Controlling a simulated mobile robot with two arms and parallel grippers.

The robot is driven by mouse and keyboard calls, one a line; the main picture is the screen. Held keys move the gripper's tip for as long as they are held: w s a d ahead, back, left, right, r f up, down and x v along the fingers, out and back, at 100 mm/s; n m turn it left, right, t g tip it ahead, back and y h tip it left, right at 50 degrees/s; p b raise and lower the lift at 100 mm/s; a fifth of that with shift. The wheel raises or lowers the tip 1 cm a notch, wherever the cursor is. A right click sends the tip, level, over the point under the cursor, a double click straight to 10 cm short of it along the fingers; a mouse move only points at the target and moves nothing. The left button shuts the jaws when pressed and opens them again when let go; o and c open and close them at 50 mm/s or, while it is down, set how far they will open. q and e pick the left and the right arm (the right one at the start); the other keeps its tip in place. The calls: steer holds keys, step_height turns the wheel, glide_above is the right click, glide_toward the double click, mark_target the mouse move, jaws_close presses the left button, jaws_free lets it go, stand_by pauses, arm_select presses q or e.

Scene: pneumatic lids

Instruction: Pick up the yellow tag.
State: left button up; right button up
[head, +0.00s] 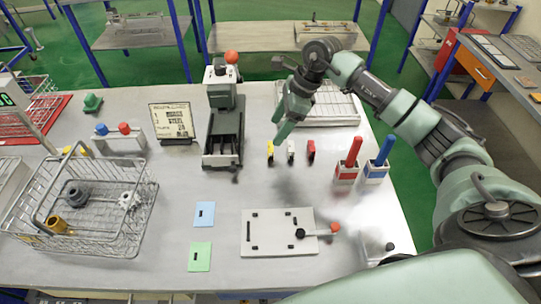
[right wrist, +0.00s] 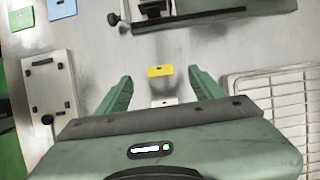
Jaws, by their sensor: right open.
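The yellow tag (head: 270,150) stands on the grey table at the left end of a short row, with a white tag (head: 291,149) and a red tag (head: 311,150) to its right. My right gripper (head: 284,130) is above the row, pointing down, open and empty. In the right wrist view the yellow tag (right wrist: 159,71) shows between the two spread green fingers (right wrist: 160,78), apart from both. The white tag (right wrist: 165,103) is nearer the palm there. The red tag is hidden in that view. My left gripper is not in view.
A dark press-like device (head: 223,130) stands left of the tags. Red (head: 347,172) and blue (head: 376,173) handled blocks stand to the right. A wire rack (head: 338,110) lies behind. A grey plate (head: 270,241) with a lever lies in front. A wire basket (head: 130,235) is at left.

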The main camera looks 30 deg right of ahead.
mark_target(271, 147)
steer(key=p+x, duration=0.1)
steer(key=x, duration=0.1)
steer(key=p+x, duration=0.1)
steer(key=x, duration=0.2)
steer(key=p+x, duration=0.1)
steer(key=x, duration=0.2)
steer(key=shift+s+d+f+p, duration=0.15)
steer(key=shift+s+d+p, duration=0.15)
steer(key=shift+s+d, duration=0.1)
steer(key=shift+w+a+f, duration=0.1)
steer(key=shift+a+f, duration=0.05)
steer(key=shift+f, duration=0.2)
steer(key=c, duration=1.4)
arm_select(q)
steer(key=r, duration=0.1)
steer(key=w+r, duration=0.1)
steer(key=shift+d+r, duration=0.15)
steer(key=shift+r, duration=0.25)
arm_select(e)
steer(key=shift+r, duration=0.1)
